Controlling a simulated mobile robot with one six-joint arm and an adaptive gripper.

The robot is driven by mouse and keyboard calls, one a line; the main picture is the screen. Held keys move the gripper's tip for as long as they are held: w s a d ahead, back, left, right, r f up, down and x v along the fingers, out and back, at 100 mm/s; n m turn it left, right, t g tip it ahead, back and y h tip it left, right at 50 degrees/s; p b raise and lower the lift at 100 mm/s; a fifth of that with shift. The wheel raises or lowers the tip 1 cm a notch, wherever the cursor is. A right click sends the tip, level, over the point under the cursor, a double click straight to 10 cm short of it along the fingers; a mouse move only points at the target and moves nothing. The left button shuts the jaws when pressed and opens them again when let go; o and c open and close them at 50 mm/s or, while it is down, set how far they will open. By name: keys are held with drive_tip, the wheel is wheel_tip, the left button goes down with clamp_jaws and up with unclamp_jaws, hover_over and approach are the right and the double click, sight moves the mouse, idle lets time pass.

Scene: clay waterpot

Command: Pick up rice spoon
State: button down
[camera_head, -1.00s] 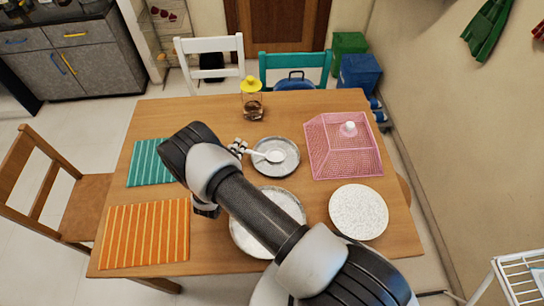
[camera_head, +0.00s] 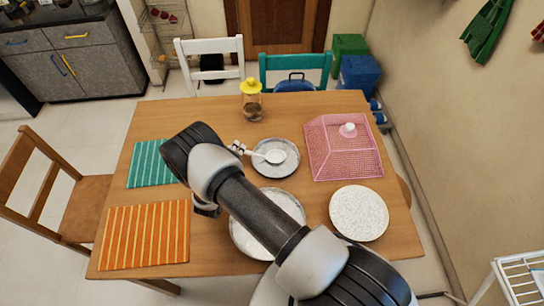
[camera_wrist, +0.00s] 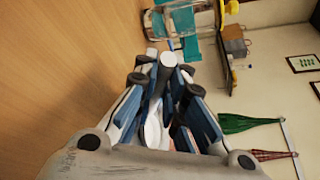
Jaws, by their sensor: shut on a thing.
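The white rice spoon (camera_head: 272,156) has its bowl end over the small grey metal plate (camera_head: 281,171) near the table's middle. In the wrist view, the spoon's white handle (camera_wrist: 168,61) lies between the fingers of my gripper (camera_wrist: 162,80), and its far part is hidden among the finger links. My gripper (camera_head: 237,148) is shut on the handle at the left edge of the small plate, partly hidden behind my arm in the head view. I cannot tell whether the spoon touches the plate.
A larger metal plate (camera_head: 240,238) lies under my arm. A pink mesh cover (camera_head: 342,160), a white speckled plate (camera_head: 359,213) and a yellow-lidded jar (camera_head: 252,107) stand around. Teal (camera_head: 147,164) and orange (camera_head: 145,235) striped mats lie left.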

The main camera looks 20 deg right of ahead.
drive_tip(key=shift+r, duration=0.1)
idle(0.3)
wheel_tip(320, 180, up, 20)
drive_tip(key=p, duration=0.4)
drive_tip(key=shift+p, duration=0.4)
idle(0.5)
